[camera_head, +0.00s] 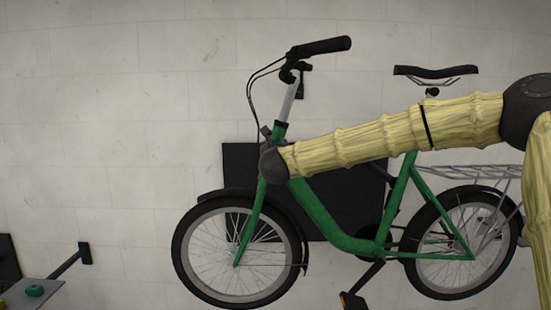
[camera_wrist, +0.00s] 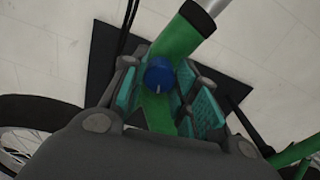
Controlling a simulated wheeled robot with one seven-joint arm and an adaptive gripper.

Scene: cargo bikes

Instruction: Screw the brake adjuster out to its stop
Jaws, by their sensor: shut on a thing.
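The brake adjuster appears to be the blue round knob (camera_wrist: 159,74) with a pale mark on its edge. It shows in the wrist view in front of the green frame tube (camera_wrist: 182,37). My gripper (camera_wrist: 160,85) has its teal-padded fingers on either side of the knob and is shut on it. In the head view my gripper (camera_head: 273,163) is a dark shape at the front of the green bike (camera_head: 330,228), just below the handlebar stem. The knob is hidden there behind my gripper and arm.
The handlebar (camera_head: 320,47) with its black cables stands above my gripper. The front wheel (camera_head: 238,255) is below it. A dark panel (camera_head: 240,160) is behind the bike. A tray with a green round item (camera_head: 35,290) is at the lower left. The wall area at left is clear.

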